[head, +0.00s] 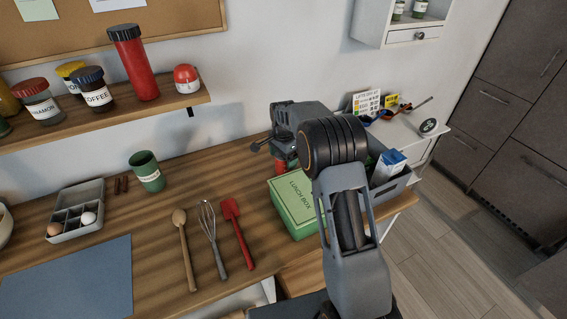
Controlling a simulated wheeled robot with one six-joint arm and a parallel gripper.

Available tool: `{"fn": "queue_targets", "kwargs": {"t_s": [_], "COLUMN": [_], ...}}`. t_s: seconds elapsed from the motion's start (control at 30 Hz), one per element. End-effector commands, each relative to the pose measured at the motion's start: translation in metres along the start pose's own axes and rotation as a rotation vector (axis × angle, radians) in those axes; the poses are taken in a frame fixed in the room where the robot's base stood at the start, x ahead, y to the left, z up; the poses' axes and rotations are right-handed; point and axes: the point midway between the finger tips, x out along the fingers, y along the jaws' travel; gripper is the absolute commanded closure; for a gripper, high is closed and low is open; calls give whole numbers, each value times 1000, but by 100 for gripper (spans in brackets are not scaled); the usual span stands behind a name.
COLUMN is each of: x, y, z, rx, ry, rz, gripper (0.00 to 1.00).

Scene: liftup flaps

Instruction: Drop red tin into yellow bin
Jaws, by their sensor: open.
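My gripper (277,150) is over the back of the wooden counter, behind the green lunch box, and is partly hidden by my own arm. Its jaws are open. A small red thing (281,167) shows just under the gripper; it may be the red tin, but most of it is covered and I cannot tell whether the jaws are around it. A tall red canister with a black lid (138,68) stands on the wall shelf. I cannot make out a yellow bin in this view.
The green lunch box (292,204) and a grey crate (396,187) with a carton flank my arm. A red spatula (235,222), whisk and wooden spoon lie in front. A green cup (149,176) and egg tray (76,226) stand left. The counter between cup and utensils is mostly clear.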

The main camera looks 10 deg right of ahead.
Motion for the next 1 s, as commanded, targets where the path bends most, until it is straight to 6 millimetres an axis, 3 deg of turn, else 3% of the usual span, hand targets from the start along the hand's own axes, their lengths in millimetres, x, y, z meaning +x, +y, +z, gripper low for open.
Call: {"fn": "queue_targets", "kwargs": {"t_s": [0.2,0.53,1.0], "x": [24,29,28], "y": [-1,-1,-1], "z": [-1,-1,-1], "rx": [0,-1,-1], "ry": [-1,0,0], "rz": [2,-1,-1], "gripper": [9,9,54]}}
